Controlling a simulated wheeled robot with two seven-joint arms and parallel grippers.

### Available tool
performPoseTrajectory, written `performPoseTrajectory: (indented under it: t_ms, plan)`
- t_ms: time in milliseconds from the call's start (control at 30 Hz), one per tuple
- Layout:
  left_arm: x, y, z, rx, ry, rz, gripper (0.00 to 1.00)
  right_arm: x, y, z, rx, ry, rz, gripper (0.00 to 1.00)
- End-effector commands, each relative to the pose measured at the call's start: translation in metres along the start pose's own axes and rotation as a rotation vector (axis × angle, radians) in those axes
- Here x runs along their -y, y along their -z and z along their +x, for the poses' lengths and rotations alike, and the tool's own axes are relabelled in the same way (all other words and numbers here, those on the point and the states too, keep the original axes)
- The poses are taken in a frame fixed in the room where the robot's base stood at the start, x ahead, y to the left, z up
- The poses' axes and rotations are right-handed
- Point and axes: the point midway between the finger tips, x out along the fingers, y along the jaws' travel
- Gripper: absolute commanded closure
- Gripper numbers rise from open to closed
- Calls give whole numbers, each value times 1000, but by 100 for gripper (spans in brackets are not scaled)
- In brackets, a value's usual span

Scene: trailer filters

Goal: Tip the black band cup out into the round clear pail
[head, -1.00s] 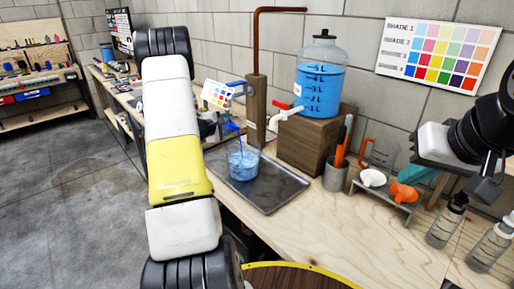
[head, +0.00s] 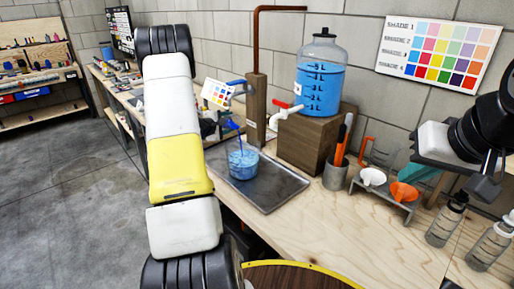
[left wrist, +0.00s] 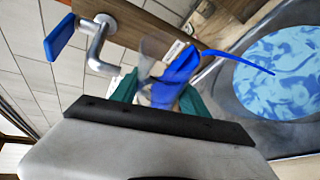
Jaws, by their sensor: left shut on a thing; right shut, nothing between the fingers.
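The round clear pail (head: 243,164) stands on the grey tray, holding blue liquid; its marbled blue surface (left wrist: 285,72) shows in the left wrist view. My left gripper (left wrist: 160,95) has teal fingers shut on a clear cup (left wrist: 154,48), tilted with blue liquid inside. A thin blue stream runs from the cup toward the pail. In the head view the blue stream (head: 240,137) falls into the pail, and my arm hides most of the left gripper. The cup's black band cannot be made out. My right gripper (head: 486,184) is shut and empty at the right.
The grey tray (head: 275,192) lies on the wooden bench. A blue-filled jug (head: 320,80) with a white tap stands on a wooden block (head: 310,145). A tool pot (head: 336,175), a rack with funnels (head: 384,202) and bottles (head: 445,222) stand to the right.

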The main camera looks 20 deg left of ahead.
Motion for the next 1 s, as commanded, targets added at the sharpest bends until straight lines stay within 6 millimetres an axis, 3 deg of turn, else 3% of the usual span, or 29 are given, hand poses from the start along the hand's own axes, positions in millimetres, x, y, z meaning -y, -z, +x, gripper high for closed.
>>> performPoseTrajectory:
  t_ms: [1000]
  plan:
    - [4, -7, -2, -11, -32, 63, 97, 0, 0, 0, 0, 0, 0, 100]
